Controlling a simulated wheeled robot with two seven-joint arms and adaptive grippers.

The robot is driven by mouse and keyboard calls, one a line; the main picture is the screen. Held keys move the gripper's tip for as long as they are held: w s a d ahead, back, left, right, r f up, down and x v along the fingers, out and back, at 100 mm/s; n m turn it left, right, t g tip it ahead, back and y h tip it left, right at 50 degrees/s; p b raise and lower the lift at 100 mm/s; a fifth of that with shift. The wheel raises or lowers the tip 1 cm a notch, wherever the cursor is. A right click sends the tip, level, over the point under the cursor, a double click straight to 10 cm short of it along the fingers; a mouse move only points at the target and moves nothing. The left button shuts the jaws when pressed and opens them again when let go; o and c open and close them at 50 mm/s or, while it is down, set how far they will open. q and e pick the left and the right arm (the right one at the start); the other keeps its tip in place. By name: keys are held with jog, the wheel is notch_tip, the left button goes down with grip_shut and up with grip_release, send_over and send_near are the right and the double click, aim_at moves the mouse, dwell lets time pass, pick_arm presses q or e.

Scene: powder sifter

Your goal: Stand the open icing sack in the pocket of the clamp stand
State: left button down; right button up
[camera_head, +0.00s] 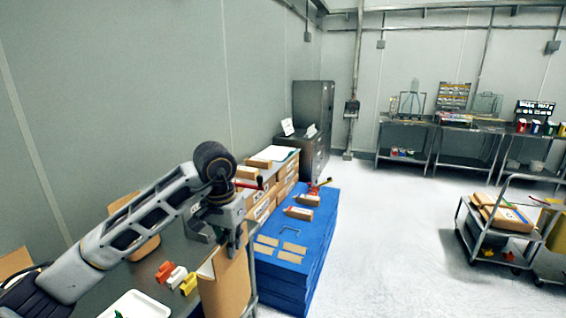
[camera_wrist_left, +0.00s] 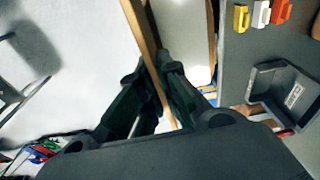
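The open icing sack (camera_head: 224,288) is a tall brown paper sack with a pale inside, at the bottom of the head view by the table's right end. My left gripper (camera_head: 236,240) reaches down to its top rim. In the left wrist view the fingers (camera_wrist_left: 162,72) lie close on both sides of the sack's thin brown wall (camera_wrist_left: 139,22), shut on it. The sack's base is out of view. A dark grey holder with a label plate (camera_wrist_left: 258,82) lies on the table; I cannot tell whether it is the clamp stand's pocket. My right gripper is not in view.
Orange, white and yellow clips (camera_head: 176,276) and a white tray (camera_head: 136,306) are on the grey table. A blue-wrapped pallet (camera_head: 318,225) with cartons stands just beyond the sack. A loaded trolley (camera_head: 487,240) is at right. The pale floor between is clear.

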pick_arm(q)
jog(key=s+d+f+n, duration=0.1)
jog(key=d+f, duration=0.3)
jog(key=f, duration=0.5)
jog(key=s+d+f+n, duration=0.1)
jog(key=s+d+f, duration=0.15)
jog(key=f, duration=0.75)
jog(key=w+a+n, duration=0.1)
jog(key=a, duration=0.7)
jog(key=w+a+f+n, duration=0.1)
jog(key=w+a, duration=0.1)
jog(key=a, duration=0.5)
jog(key=shift+w+a+f, duration=0.3)
jog(key=shift+a, duration=0.05)
dwell(0.4)
dwell(0.8)
